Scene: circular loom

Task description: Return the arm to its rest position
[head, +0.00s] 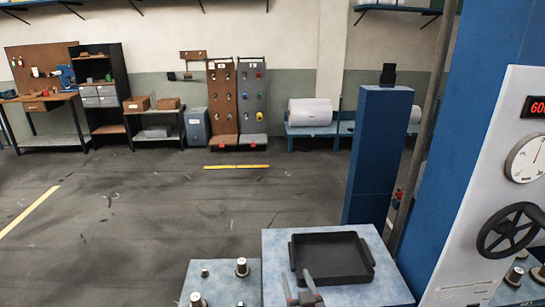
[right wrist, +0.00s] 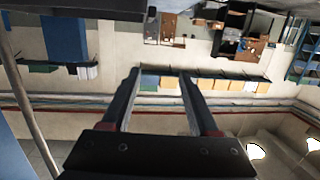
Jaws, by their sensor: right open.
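My right gripper (head: 297,279) shows at the bottom of the head view, in front of the near part of a black tray (head: 326,238). Its two fingers stand apart with nothing between them. In the right wrist view the right gripper (right wrist: 158,74) is also open and empty, with the far room behind it, upside down. I cannot tell how high it is above the tray. The tray looks empty and sits on a light blue block top (head: 385,290). My left gripper is not in view.
A blue post (head: 376,155) stands behind the tray. A white panel with a gauge (head: 525,158) and black handwheel (head: 510,230) is at the right. A lower plate (head: 222,275) with metal pegs is left of the tray. The floor (head: 150,200) beyond is clear.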

